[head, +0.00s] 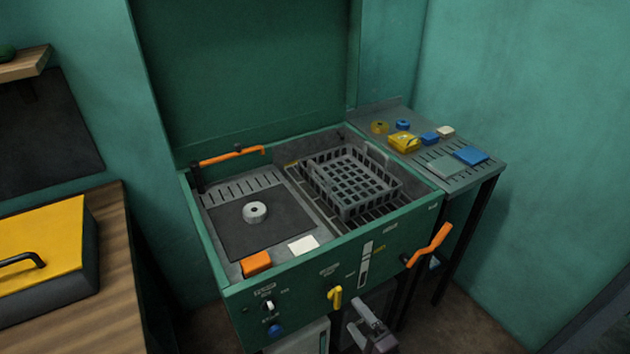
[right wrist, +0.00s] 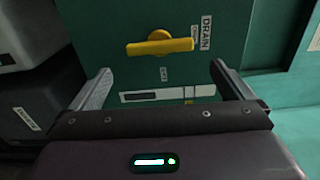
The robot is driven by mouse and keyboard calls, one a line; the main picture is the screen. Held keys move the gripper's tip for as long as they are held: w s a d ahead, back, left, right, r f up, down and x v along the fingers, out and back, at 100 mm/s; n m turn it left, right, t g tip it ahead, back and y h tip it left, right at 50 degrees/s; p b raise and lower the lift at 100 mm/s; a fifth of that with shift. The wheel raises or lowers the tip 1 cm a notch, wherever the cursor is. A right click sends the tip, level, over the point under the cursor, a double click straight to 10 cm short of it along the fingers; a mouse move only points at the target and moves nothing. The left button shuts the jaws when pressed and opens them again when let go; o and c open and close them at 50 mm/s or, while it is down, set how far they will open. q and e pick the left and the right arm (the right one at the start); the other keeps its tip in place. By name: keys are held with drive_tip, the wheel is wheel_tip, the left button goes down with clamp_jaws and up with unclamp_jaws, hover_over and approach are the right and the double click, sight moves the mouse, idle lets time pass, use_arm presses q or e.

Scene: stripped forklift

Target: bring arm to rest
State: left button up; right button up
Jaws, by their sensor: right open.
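My right gripper (head: 362,320) is low in the head view, in front of the green machine's front panel. In the right wrist view my right gripper (right wrist: 160,68) is open, its two fingers wide apart with nothing between them. Beyond the fingers is the yellow drain handle (right wrist: 160,44), lying roughly level in that view. The fingers look apart from it. The yellow handle (head: 335,297) also shows in the head view, up and left of the gripper. My left gripper is not in view.
The green machine (head: 300,277) holds a grey basket (head: 350,205) and a grey ring (head: 255,211). An orange lever (head: 430,245) sticks out at its right front. A side table (head: 440,180) with small items stands right. A wooden counter (head: 95,305) with a yellow-lidded box (head: 45,240) is left.

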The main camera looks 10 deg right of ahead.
drive_tip(key=s+a+f+n+g+h, duration=0.15)
drive_tip(key=s+f+n+g, duration=0.35)
drive_tip(key=f, duration=0.6)
drive_tip(key=s+a+f+n+g+h, duration=0.1)
drive_tip(key=s+a+f+n+g, duration=0.15)
drive_tip(key=s+f, duration=0.65)
drive_tip(key=s+d+f+n+g+h, duration=0.2)
drive_tip(key=s+d+f+n+g, duration=0.2)
drive_tip(key=s+f, duration=0.3)
drive_tip(key=s+d+f+n+g+h, duration=0.1)
drive_tip(key=s+d+f+n+g, duration=0.3)
drive_tip(key=s, duration=1.1)
wheel_tip(320, 180, down, 4)
drive_tip(key=shift+d+r+n+h, duration=0.1)
drive_tip(key=shift+d+n+h, duration=0.3)
drive_tip(key=shift+n, duration=0.25)
drive_tip(key=shift+w+g, duration=0.1)
drive_tip(key=shift+g, duration=0.15)
